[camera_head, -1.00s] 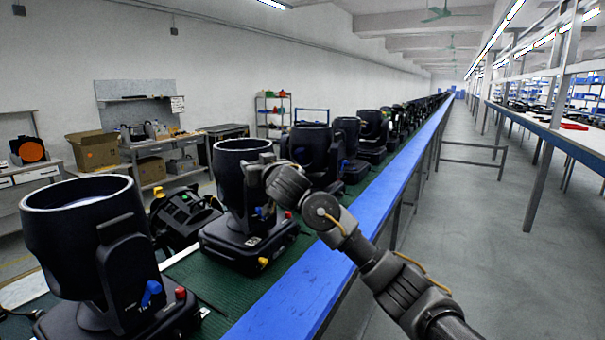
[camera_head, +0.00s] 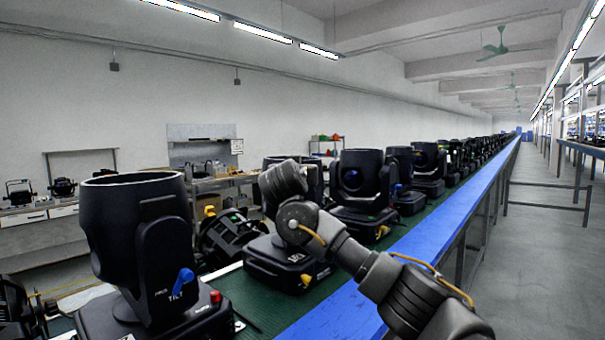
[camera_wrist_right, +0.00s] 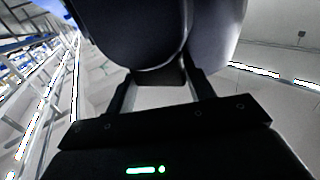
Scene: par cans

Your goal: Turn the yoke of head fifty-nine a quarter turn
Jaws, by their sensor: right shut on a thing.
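My right gripper (camera_wrist_right: 160,82) is shut on a dark part of a black moving head (camera_wrist_right: 160,35), which fills the upper middle of the right wrist view. I cannot tell exactly which part is between the fingers. In the head view my right arm reaches to this head, whose base (camera_head: 287,264) stands on the green bench. My arm hides the gripper and most of the yoke and barrel. I cannot read its number. My left gripper is not in view.
A larger head (camera_head: 145,240) with blue and red knobs stands near at the left. Another head (camera_head: 361,180) stands just beyond mine, in a long row. Low black gear (camera_head: 226,235) lies behind. The blue bench edge (camera_head: 440,230) borders a clear aisle on the right.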

